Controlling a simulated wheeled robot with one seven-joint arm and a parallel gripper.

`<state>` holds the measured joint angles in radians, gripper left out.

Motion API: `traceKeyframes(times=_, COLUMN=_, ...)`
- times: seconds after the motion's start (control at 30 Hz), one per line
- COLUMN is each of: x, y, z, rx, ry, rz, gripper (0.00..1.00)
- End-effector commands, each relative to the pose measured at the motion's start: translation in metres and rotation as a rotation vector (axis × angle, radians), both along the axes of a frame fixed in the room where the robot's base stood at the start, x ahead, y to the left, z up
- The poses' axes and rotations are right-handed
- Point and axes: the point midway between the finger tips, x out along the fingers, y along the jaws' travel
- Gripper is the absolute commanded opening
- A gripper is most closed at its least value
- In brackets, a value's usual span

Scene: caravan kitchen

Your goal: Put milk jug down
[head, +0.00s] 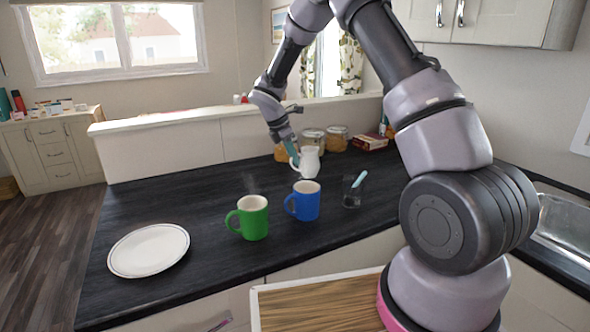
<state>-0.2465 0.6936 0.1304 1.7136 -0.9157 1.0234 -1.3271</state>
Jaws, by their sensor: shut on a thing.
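The small white milk jug (308,163) is in the head view, towards the back of the dark worktop (150,211). My gripper (293,152) comes down from above and is shut on the jug at its left side, where the handle is. The jug looks upright. I cannot tell whether its base touches the worktop or is a little above it. The blue mug (307,201) stands in front of the jug, close to its lower edge in the picture.
A green mug (252,218) stands left of the blue mug, and a white plate (148,250) lies further left. A glass with a light blue utensil (353,191) is to the right.

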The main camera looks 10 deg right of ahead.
Motion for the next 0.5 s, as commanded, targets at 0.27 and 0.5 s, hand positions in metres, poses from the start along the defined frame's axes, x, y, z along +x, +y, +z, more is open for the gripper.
traceKeyframes(times=0.27, x=0.0, y=0.0, z=-0.031, rx=0.0, ry=0.001, rz=0.0, gripper=0.0)
traceKeyframes(times=0.5, x=0.0, y=0.0, z=-0.037, rx=0.001, ry=-0.002, rz=-0.002, gripper=0.0)
